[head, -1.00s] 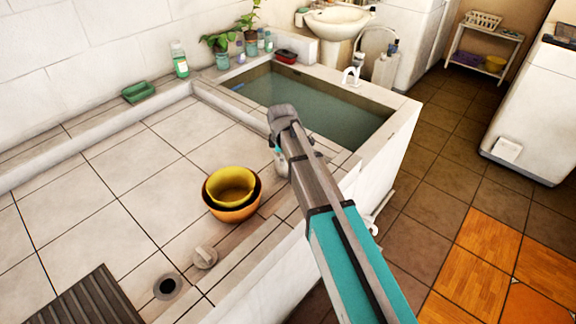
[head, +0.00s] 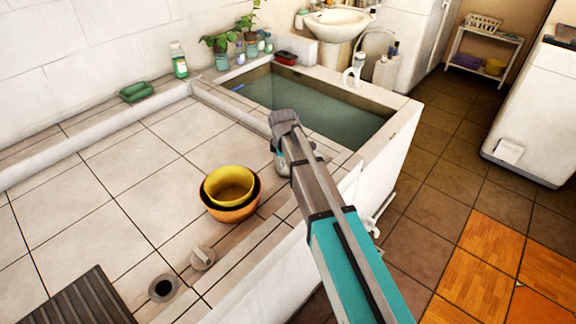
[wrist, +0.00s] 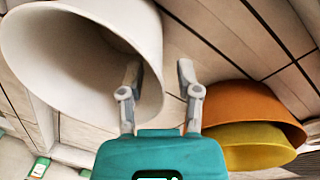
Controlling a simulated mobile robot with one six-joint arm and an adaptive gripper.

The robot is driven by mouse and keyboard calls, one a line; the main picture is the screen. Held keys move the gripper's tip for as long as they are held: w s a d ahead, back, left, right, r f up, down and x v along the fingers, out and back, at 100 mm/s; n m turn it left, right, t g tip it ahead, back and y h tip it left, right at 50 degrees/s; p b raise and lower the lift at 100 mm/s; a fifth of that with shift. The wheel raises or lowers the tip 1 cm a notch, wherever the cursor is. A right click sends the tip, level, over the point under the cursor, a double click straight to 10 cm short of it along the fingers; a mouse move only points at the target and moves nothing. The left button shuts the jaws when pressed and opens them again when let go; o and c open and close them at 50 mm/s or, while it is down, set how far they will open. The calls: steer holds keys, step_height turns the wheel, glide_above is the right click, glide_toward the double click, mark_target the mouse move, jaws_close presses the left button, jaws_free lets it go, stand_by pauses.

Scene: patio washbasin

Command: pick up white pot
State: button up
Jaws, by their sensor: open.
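The white pot (wrist: 75,60) fills the upper left of the wrist view, large and close, with its wide mouth facing the camera. My gripper (wrist: 158,75) is open. In the wrist view its left finger overlaps the pot's mouth near the right side of the rim, and its right finger stands outside the pot's wall. I cannot tell whether either finger touches the pot. In the head view I cannot make out the pot, and my arm covers the area around the gripper.
A yellow bowl (head: 228,183) sits nested in an orange bowl (head: 232,214), left of my arm; in the wrist view the orange bowl (wrist: 250,105) lies close to the right finger. The water-filled basin (head: 310,105) lies beyond.

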steer(key=shift+w+f+b, duration=0.15)
steer(key=shift+f+b, duration=0.7)
steer(key=shift+f, duration=0.3)
steer(key=shift+c, duration=0.2)
jaws_close()
